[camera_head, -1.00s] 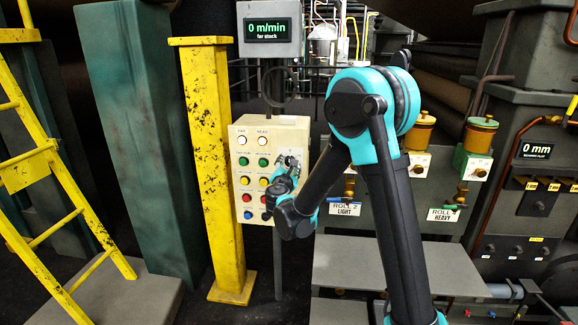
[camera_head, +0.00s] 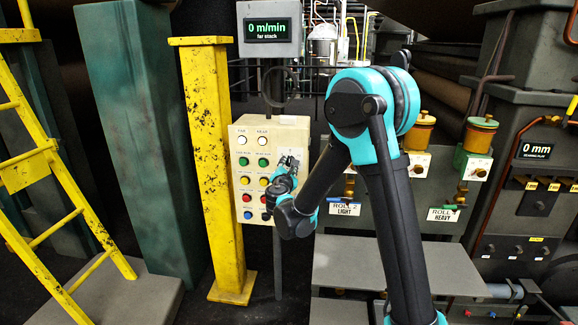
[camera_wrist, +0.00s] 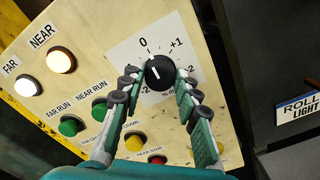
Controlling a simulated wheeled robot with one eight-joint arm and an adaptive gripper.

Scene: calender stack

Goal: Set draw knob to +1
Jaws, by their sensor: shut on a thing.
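The draw knob (camera_wrist: 160,73) is a round black knob on a white scale plate (camera_wrist: 125,58) on the cream control panel. Printed marks 0 and +1 show above it, and -2 and part of another label show below. A white line on the knob's face points up toward the 0 side, left of +1. My gripper (camera_wrist: 158,76) has its two green fingers on the left and right sides of the knob, shut on it. In the head view my gripper (camera_head: 284,172) is at the panel's right side and hides the knob.
The display (camera_head: 268,29) above reads 0 m/min.

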